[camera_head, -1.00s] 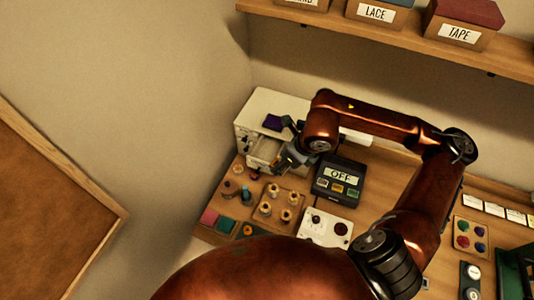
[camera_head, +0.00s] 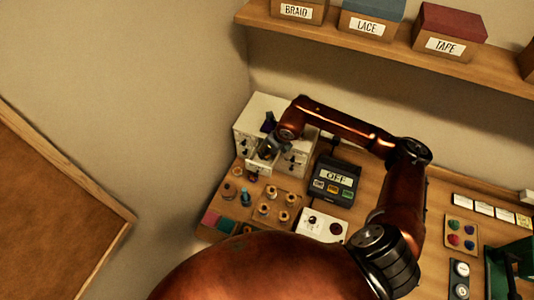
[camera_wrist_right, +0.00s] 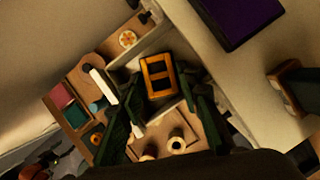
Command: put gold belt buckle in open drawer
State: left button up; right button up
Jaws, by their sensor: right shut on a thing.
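The gold belt buckle (camera_wrist_right: 158,77) is a rectangular frame with a middle bar. In the right wrist view it sits between the fingertips of my right gripper (camera_wrist_right: 163,84), which is shut on it. In the head view my right gripper (camera_head: 268,151) is at the front of the white cabinet (camera_head: 247,122), over the open drawer (camera_head: 258,163). The arm and gripper hide part of the drawer, and the buckle cannot be made out there. The drawer's pale wall (camera_wrist_right: 152,42) shows beside the buckle in the wrist view. My left gripper is not in view.
A tray of spools (camera_head: 275,207) and colored swatches (camera_head: 217,222) lie in front. A dark device reading OFF (camera_head: 336,178) stands to the right. A shelf (camera_head: 380,42) with labeled boxes hangs above.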

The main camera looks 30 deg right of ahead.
jog(key=shift+w+f+p, duration=0.3)
jog(key=shift+f, duration=0.2)
notch_tip(320, 180, down, 2)
jog(key=shift+f+p, duration=0.1)
jog(key=shift+p, duration=0.65)
jog(key=shift+f, duration=0.3)
jog(key=o, duration=1.2)
jog(key=shift+c, duration=0.2)
